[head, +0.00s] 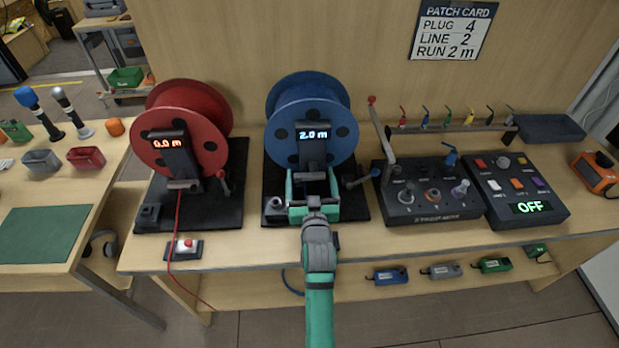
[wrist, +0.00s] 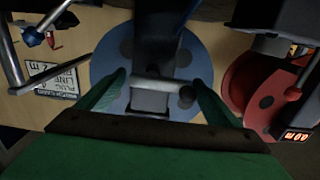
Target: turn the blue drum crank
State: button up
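The blue drum (head: 306,106) stands upright at the middle of the bench, its display (head: 314,134) reading 2.0 m. It fills the middle of the wrist view (wrist: 110,65). The blue drum crank (head: 362,179) sticks out low to the right of the drum, with a dark blue handle. I cannot identify the crank for certain in the wrist view. My gripper (head: 312,188) is in front of the drum's stand, left of the crank. Its green fingers are spread, one on each side of the grey guide roller (wrist: 153,96). I cannot tell if they touch it.
A red drum (head: 180,120), reading 0.0 m, stands to the left. A console with an upright red-knobbed lever (head: 384,130) and a panel reading OFF (head: 530,207) stand to the right. A patch card (head: 453,30) hangs behind.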

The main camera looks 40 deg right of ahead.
dwell(0.3)
jog(key=v, duration=1)
jog(key=shift+s+a, duration=0.2)
jog(key=shift+s, duration=0.15)
jog(key=s+a+f, duration=0.1)
jog(key=a, duration=0.1)
jog(key=s+a+f+n+y, duration=0.1)
jog(key=a+f, duration=0.1)
jog(key=s+a+f+y, duration=0.1)
jog(key=a, duration=0.2)
jog(key=shift+s+a+f+n, duration=0.1)
jog(key=shift+s+f+n, duration=0.1)
jog(key=shift+s+n, duration=0.1)
jog(key=s+a+f+n+y, duration=0.2)
jog(key=s+a+n+y, duration=0.2)
jog(key=s+a, duration=1.9)
jog(key=s+y, duration=0.2)
jog(key=y, duration=0.1)
jog(key=shift+a+n+y, duration=0.3)
jog(key=shift+a+n, duration=0.1)
